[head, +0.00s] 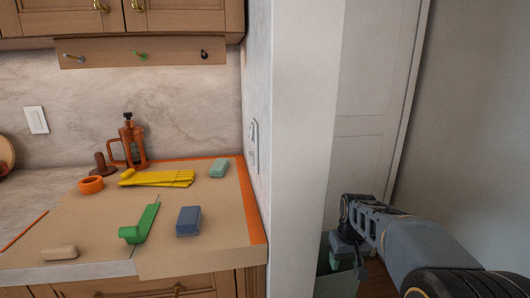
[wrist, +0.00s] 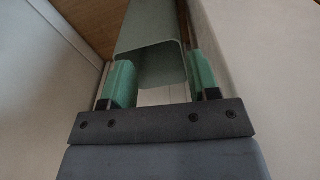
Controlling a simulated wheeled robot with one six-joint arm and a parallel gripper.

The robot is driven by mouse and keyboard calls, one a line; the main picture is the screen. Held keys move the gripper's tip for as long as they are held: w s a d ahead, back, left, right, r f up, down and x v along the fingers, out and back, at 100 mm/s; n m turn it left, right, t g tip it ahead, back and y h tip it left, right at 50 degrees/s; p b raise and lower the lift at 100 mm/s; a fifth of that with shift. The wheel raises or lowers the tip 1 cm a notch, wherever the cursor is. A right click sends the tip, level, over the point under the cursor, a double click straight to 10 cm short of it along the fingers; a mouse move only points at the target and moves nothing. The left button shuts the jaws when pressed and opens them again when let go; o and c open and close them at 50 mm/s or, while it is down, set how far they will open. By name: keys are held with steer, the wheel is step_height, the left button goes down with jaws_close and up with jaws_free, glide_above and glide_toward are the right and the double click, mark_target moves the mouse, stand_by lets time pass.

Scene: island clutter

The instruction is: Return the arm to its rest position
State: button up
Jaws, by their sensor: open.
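My gripper (head: 338,252) is at the right in the head view, past the white wall end and away from the counter. Its green finger pads point downward. In the wrist view my gripper (wrist: 162,82) has its two green pads apart, with nothing held between them. A grey-green open bin (head: 338,286) stands below the gripper, partly hidden by it and cut off by the picture's bottom edge. The bin also shows beyond the fingers in the wrist view (wrist: 150,30).
A white wall end (head: 303,150) stands between the counter and my arm. The counter holds a blue block (head: 188,221), a green tool (head: 140,224), yellow gloves (head: 158,179), a teal block (head: 219,168), an orange tape roll (head: 91,184) and a copper press (head: 130,145). A pale door (head: 375,90) is behind.

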steer(key=s+a+r+t+p, duration=0.1)
steer(key=s+a+r+p, duration=0.1)
steer(key=s+r+p, duration=0.5)
steer(key=s+a+r+t+p, duration=0.1)
steer(key=s+a+r+p, duration=0.2)
steer(key=s+r+p, duration=0.4)
step_height(320, 180, up, 3)
steer(key=shift+s+a+m+t, duration=0.15)
steer(key=shift+s+m+t, duration=0.2)
steer(key=shift+s, duration=0.8)
steer(key=shift+c, duration=0.3)
